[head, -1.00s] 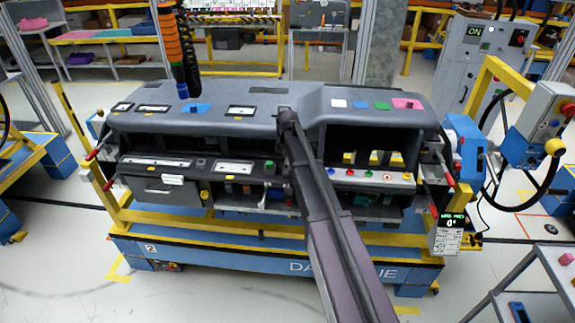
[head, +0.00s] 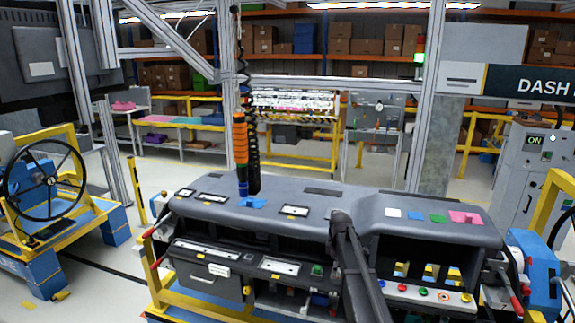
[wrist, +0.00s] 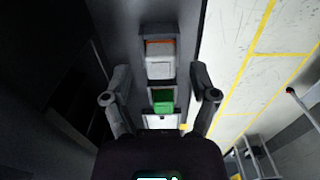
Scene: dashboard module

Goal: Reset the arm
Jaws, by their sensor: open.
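My arm (head: 357,265) reaches up from the bottom of the head view to the front of the grey dashboard module (head: 330,212). Its far end is at the dashboard's top edge, left of the right-hand recess. My gripper cannot be made out in the head view. In the wrist view my gripper (wrist: 161,84) has its two fingers spread wide with nothing between them held. Beyond and between the fingers are an orange and white block (wrist: 160,60) and a green switch (wrist: 163,101) on a dark panel.
Colored pads, such as a pink one (head: 466,218), lie on the dashboard top. An orange tool (head: 240,140) hangs above its left part. A steering wheel stand (head: 42,180) is at left and a grey control cabinet (head: 533,165) at right. Pale floor shows at the left.

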